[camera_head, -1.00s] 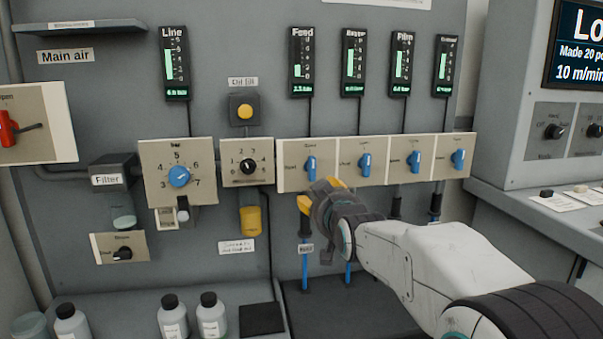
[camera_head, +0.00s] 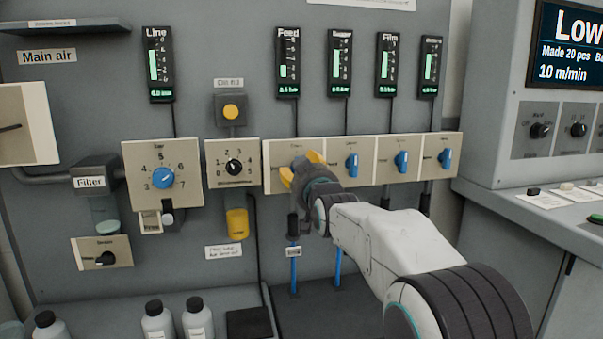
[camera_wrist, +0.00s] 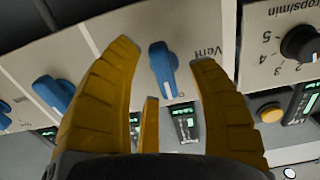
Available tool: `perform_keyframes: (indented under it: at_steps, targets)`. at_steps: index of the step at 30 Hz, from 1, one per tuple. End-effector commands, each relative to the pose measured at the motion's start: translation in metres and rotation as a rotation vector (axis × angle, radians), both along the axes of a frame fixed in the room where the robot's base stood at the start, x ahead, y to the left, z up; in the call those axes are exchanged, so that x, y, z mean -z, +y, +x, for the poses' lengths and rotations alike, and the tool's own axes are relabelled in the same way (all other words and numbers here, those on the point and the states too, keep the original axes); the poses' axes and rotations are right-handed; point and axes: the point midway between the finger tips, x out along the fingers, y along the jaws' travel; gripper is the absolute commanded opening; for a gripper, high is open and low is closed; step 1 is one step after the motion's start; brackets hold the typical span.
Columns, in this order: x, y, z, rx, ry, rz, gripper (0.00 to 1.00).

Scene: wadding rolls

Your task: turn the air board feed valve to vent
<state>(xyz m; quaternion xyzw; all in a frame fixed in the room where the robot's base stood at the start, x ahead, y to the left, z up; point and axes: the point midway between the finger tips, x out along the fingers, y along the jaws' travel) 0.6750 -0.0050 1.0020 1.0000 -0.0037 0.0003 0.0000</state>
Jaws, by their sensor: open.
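The feed valve is the blue handle (camera_wrist: 162,68) on the beige air board (camera_head: 372,180), below the Feed gauge (camera_head: 288,64). My gripper (camera_head: 300,172) hides this handle in the head view. In the wrist view the handle sits between the open yellow fingers of my gripper (camera_wrist: 166,58), with no clear contact seen. That view is turned over, and the handle's narrow end points down the picture. The word Vent (camera_wrist: 207,50) is printed to the handle's right there. The Feed gauge shows a short lit bar, its digits too blurred to read.
Three more blue handles (camera_head: 351,164) stand in a row right of my gripper. Left of it is a black dial (camera_head: 234,167), with a yellow button (camera_head: 231,111) above. A blue regulator knob (camera_head: 163,177) is further left. Bottles (camera_head: 198,318) stand below.

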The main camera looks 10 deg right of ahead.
Motion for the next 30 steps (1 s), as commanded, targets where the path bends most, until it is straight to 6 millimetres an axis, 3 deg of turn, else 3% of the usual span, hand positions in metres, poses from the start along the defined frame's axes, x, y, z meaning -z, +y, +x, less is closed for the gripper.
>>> perform_keyframes:
  at_steps: [6, 18, 30]
  targets:
    - [0.0001, 0.0000, 0.0113, 0.000, 0.001, 0.000, 0.53]
    - [0.0001, 0.0000, 0.0133, 0.000, 0.001, 0.000, 0.55]
    - [0.0000, 0.0000, 0.0131, 0.000, 0.001, 0.000, 0.19]
